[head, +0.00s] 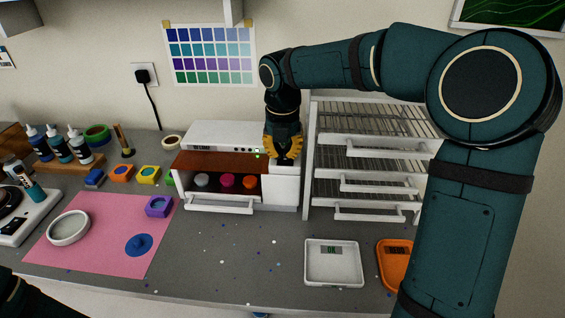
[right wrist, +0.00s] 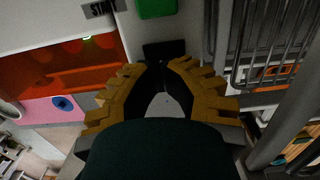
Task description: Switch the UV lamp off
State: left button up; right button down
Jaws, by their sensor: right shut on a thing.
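The UV lamp (head: 283,190) is a white box with an orange-brown window. Small grey, magenta and orange pieces show in its open front. A small green light glows near its top edge, and also in the right wrist view. My right gripper (head: 284,155), with yellow fingers, is at the lamp's right-hand panel. In the right wrist view its fingertips (right wrist: 163,70) close at a small black part (right wrist: 163,49), probably a switch, mostly hidden between the fingers. A green button (right wrist: 157,8) and a START label (right wrist: 103,8) are beside it. My left gripper is out of view.
A white wire rack (head: 375,180) with pull-out shelves stands close right of the lamp. A pink mat (head: 95,255) and dropper bottles (head: 58,150) are at left. Counter before the lamp is mostly free.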

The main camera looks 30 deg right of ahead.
aim_at(284, 160)
jog(key=shift+d+t+b, duration=0.1)
jog(key=shift+t+b, duration=0.3)
jog(key=shift+b, duration=0.6)
pick_arm(q)
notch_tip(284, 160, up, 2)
jog(key=p, duration=0.5)
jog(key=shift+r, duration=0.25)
pick_arm(e)
notch_tip(284, 160, up, 14)
jog(key=s+a, duration=0.1)
jog(key=shift+s+r, duration=0.25)
jog(key=shift+s, duration=0.1)
pick_arm(q)
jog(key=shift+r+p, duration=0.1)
jog(key=shift+p, duration=0.25)
